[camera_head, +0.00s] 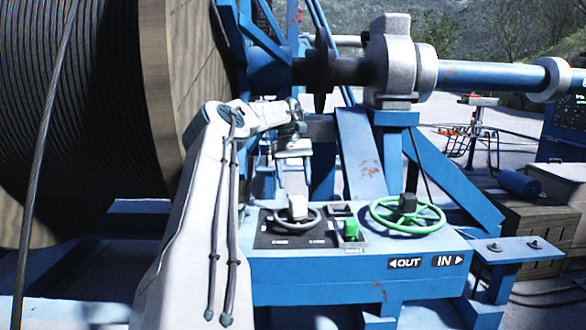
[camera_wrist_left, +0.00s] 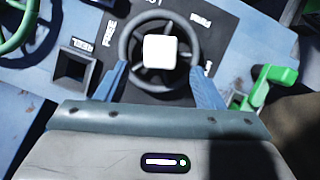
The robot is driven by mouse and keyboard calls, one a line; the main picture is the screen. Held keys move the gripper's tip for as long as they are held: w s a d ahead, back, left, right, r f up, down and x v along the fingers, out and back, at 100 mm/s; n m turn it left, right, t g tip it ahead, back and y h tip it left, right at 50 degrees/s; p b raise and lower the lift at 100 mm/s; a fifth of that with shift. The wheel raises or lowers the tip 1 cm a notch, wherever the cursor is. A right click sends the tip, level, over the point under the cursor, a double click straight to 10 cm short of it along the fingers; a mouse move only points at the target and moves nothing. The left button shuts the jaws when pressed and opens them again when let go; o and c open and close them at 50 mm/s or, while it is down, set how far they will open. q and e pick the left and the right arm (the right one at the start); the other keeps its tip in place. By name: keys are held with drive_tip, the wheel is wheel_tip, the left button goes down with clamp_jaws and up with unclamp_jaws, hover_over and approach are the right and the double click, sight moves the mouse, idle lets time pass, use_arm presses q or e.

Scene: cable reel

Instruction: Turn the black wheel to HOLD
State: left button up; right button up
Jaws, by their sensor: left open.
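The black wheel (camera_head: 297,222) lies on a dark plate on the blue console, with a pale block at its hub. In the left wrist view the black wheel (camera_wrist_left: 130,46) shows its rim, spokes and white hub block. My left gripper (camera_head: 293,178) hangs above and behind the wheel in the head view. In the left wrist view the open left gripper (camera_wrist_left: 160,76) has one blue finger on each side of the wheel's near part. I cannot tell whether the fingers touch the rim. My right gripper is out of view.
A green wheel (camera_head: 408,216) and a green lever (camera_head: 350,229) stand to the right on the console (camera_head: 330,265), above OUT and IN signs. A large cable reel (camera_head: 170,90) fills the left. A blue shaft (camera_head: 490,75) runs behind. Wooden crates (camera_head: 520,215) stand at right.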

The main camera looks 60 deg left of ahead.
use_arm(q)
drive_tip(key=v, duration=0.4)
drive_tip(key=shift+r+p, duration=0.1)
drive_tip(key=shift+p, duration=0.25)
idle(0.4)
